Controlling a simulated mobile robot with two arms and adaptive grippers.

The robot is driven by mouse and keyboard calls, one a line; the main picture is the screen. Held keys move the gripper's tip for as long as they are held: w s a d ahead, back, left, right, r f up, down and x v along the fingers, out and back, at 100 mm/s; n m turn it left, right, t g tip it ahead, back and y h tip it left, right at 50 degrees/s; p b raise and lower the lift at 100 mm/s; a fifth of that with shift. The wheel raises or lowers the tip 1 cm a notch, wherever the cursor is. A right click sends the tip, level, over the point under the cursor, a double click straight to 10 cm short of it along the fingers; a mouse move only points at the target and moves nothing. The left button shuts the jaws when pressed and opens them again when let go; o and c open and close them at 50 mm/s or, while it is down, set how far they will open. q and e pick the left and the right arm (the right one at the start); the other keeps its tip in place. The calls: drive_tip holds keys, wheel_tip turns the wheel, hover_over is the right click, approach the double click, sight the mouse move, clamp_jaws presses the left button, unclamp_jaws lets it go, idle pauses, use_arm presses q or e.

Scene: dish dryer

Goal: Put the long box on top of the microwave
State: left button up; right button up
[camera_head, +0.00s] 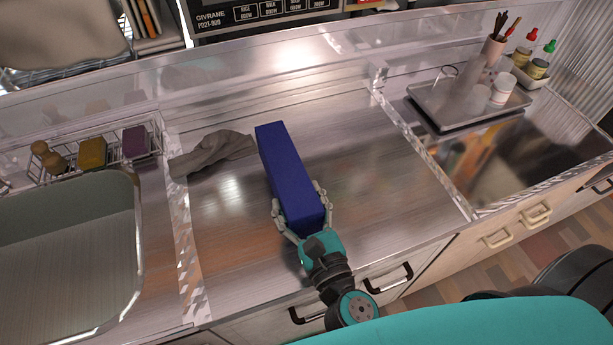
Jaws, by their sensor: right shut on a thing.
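A long blue box (286,168) lies over the middle of the steel counter, its length running away from me. My right gripper (300,212) comes in from the front edge and has its fingers on both sides of the box's near end, shut on it. I cannot tell if the box touches the counter or is held slightly above it. The microwave (270,12) is at the top of the view, behind the counter; only the lower part of its front panel shows, and its top is out of view. My left gripper is not in view.
A grey cloth (212,152) lies left of the box. A sink (65,250) and wire rack (140,150) are on the left. A metal tray (452,122) with cups is on the right. A clear raised ledge (200,75) runs behind the counter.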

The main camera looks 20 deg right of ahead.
sight(307, 179)
drive_tip(key=w+d, duration=0.2)
drive_tip(key=w, duration=0.1)
drive_tip(key=w+d+p, duration=0.1)
drive_tip(key=w, duration=0.1)
drive_tip(key=shift+d+f, duration=0.15)
drive_tip(key=shift+d, duration=0.05)
drive_tip(key=shift+w+d+f, duration=0.2)
drive_tip(key=shift+w+f, duration=0.05)
drive_tip(key=shift+w, duration=0.15)
wheel_tip(307, 179, down, 3)
drive_tip(key=shift+f+b, duration=0.2)
drive_tip(key=shift+b, duration=1.05)
drive_tip(key=shift+f, duration=0.1)
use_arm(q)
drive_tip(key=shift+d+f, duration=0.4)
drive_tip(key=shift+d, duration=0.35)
use_arm(e)
drive_tip(key=o, duration=1.5)
drive_tip(key=shift+c, duration=0.2)
